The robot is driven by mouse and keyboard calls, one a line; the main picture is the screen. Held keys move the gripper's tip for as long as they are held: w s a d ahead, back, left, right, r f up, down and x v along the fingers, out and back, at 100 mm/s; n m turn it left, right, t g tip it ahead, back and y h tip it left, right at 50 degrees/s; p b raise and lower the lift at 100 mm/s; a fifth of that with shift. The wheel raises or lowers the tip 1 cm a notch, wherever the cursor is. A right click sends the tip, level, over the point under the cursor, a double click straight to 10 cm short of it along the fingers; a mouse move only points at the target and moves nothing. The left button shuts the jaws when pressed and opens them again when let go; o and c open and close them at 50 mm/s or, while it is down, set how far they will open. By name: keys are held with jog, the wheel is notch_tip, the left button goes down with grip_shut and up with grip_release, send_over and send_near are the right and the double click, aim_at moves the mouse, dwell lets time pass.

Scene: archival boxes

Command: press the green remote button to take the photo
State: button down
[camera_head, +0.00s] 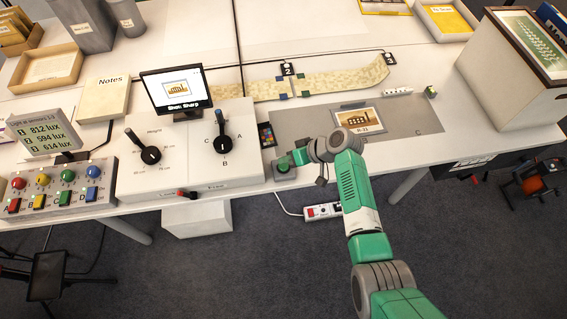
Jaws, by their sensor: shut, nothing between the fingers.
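The green remote button (282,168) sits on a small grey box at the table's front edge, right of the white control console. My gripper (293,159) is shut and empty, with its tip right at the button, partly covering it. I cannot tell whether the tip touches the button or is just above it. A small monitor (178,88) on the console shows a picture of a building and the words "Shot: Sharp". A photo card (358,119) with a brown building lies on the grey copy board (415,117).
The console has two black dials (151,155) and a red-tipped lever (187,193). A box of coloured knobs (68,186) stands at left, below a lux display (45,131). A long paper strip (340,80) lies behind the board. A large box (505,65) stands at right.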

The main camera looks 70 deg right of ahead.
aim_at(287, 167)
notch_tip(287, 167, up, 4)
jog(key=p, duration=0.3)
jog(key=shift+r, duration=0.25)
jog(key=shift+f, duration=0.1)
dwell(0.5)
